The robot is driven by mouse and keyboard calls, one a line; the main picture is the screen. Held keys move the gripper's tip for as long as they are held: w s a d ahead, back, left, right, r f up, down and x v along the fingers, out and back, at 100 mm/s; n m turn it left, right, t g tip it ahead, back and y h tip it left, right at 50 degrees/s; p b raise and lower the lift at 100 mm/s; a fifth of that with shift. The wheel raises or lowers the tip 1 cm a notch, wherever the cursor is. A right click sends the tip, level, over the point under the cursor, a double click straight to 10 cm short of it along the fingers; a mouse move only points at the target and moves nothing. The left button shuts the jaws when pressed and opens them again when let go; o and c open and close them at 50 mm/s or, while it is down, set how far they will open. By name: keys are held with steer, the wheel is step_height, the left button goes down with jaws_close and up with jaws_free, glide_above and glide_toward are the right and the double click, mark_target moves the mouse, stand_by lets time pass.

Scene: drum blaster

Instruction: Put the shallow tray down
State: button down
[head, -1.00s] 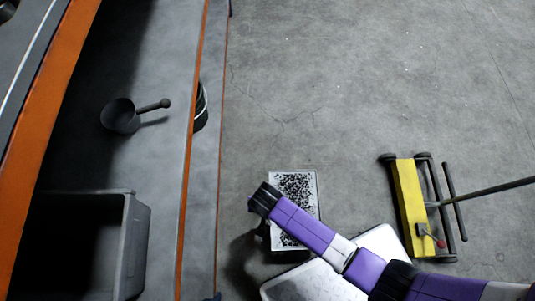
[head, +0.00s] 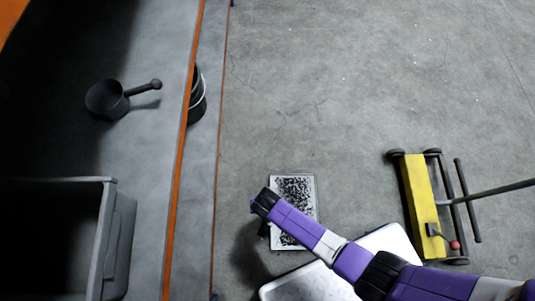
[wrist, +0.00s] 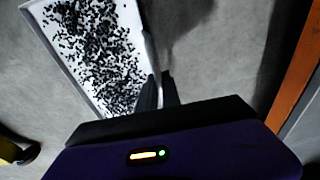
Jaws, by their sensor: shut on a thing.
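The shallow tray (head: 287,243) is white, rectangular and strewn with black granules. In the head view it is at lower centre, partly covered by my purple arm. In the wrist view the tray (wrist: 134,36) fills the upper left and is cut off by the top edge. My gripper (wrist: 158,88) is shut on the tray's edge near its lower right corner. The fingertips are mostly hidden in the head view. A dark shadow lies on the floor left of the tray. I cannot tell exactly how high the tray is above the floor.
A grey workbench with an orange edge (head: 182,150) runs along the left. It carries a dark pan (head: 104,100) and a grey bin (head: 120,245). A yellow wheeled device (head: 418,195) is at right. The floor above the tray is clear.

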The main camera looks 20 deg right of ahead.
steer(key=shift+f, duration=0.1)
steer(key=c, duration=1.5)
jaws_free()
steer(key=shift+c, duration=0.2)
steer(key=shift+f, duration=0.1)
steer(key=shift+b, duration=0.35)
steer(key=r+p, duration=0.1)
steer(key=r, duration=0.1)
steer(key=r+p, duration=0.2)
steer(key=r, duration=0.1)
steer(key=s+r+p, duration=0.1)
steer(key=r+p, duration=0.1)
steer(key=shift+s+a+r, duration=0.1)
steer(key=shift+a+r, duration=0.25)
steer(key=shift+r, duration=0.05)
steer(key=shift+d, duration=0.1)
